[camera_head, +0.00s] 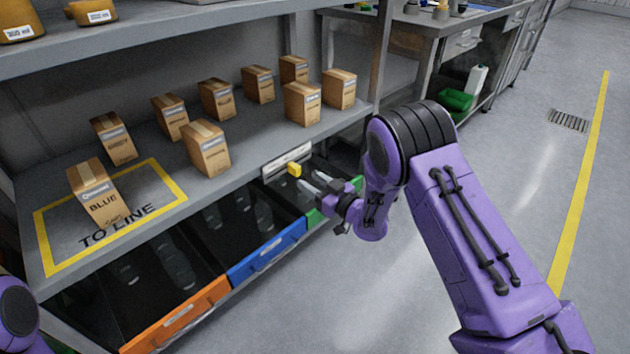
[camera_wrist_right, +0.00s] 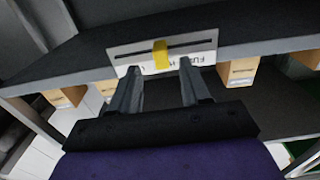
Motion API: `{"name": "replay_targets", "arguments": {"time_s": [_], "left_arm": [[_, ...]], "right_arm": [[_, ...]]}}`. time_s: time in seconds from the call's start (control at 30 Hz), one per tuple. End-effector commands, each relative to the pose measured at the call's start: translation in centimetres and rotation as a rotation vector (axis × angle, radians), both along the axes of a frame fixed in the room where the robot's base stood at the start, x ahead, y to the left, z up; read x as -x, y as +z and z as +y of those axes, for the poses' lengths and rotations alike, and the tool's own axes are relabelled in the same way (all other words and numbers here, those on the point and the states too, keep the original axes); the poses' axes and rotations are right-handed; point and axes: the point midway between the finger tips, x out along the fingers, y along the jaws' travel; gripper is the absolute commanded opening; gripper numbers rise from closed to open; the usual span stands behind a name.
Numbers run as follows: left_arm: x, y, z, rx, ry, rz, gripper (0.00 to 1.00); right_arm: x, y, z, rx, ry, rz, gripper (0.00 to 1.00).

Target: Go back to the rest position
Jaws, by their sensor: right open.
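My right gripper (camera_head: 309,182) is open and empty in front of the shelf edge, close to a small yellow tab (camera_head: 294,169). The tab sits on a pale slotted plate (camera_head: 276,166) fixed to that edge. In the right wrist view the two fingers (camera_wrist_right: 159,68) are spread apart. The yellow tab (camera_wrist_right: 161,54) shows just beyond their tips, and no finger closes on it. The plate (camera_wrist_right: 205,44) carries lettering, partly hidden. A purple part of my left arm shows at the lower left of the head view; its gripper is out of view.
Several brown cartons stand on the shelf (camera_head: 240,150); one marked BLUE (camera_head: 98,195) is inside the yellow TO LINE outline. Orange (camera_head: 175,318), blue (camera_head: 267,252) and green-fronted bins (camera_head: 316,217) are below. Open floor (camera_head: 500,150) lies to the right.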

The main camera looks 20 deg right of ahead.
Motion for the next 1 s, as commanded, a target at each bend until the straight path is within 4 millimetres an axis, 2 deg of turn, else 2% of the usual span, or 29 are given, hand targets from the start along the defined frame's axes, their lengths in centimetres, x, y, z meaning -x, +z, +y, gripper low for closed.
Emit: {"name": "replay_targets", "arguments": {"time_s": [0.17,0.6,0.67,0.7,0.77,0.83,0.9,0.97,1.0], "left_arm": [[0.0,0.2,0.0,0.0,0.0,0.0,1.0],[0.0,0.2,0.0,0.0,0.0,0.0,1.0],[0.0,0.2,0.0,0.0,0.0,0.0,1.0],[0.0,0.2,0.0,0.0,0.0,0.0,1.0],[0.0,0.2,0.0,0.0,0.0,0.0,1.0],[0.0,0.2,0.0,0.0,0.0,0.0,1.0],[0.0,0.2,0.0,0.0,0.0,0.0,1.0],[0.0,0.2,0.0,0.0,0.0,0.0,1.0],[0.0,0.2,0.0,0.0,0.0,0.0,1.0]], "right_arm": [[1.3,0.0,-0.4,-0.001,0.0,-0.001,0.47],[1.3,0.0,-0.5,-0.004,0.0,0.001,0.47],[1.3,-0.5,-0.8,-0.008,-0.018,0.028,0.47],[1.7,-1.4,-1.5,-0.018,-0.064,0.067,0.47],[3.5,-4.0,-2.7,-0.054,-0.175,0.172,0.47],[7.3,-8.4,-3.7,-0.099,-0.314,0.332,0.47],[12.0,-12.8,-4.3,-0.132,-0.444,0.497,0.47],[16.3,-15.7,-4.6,-0.148,-0.541,0.626,0.47],[19.1,-17.3,-4.7,-0.152,-0.597,0.702,0.47]]}}
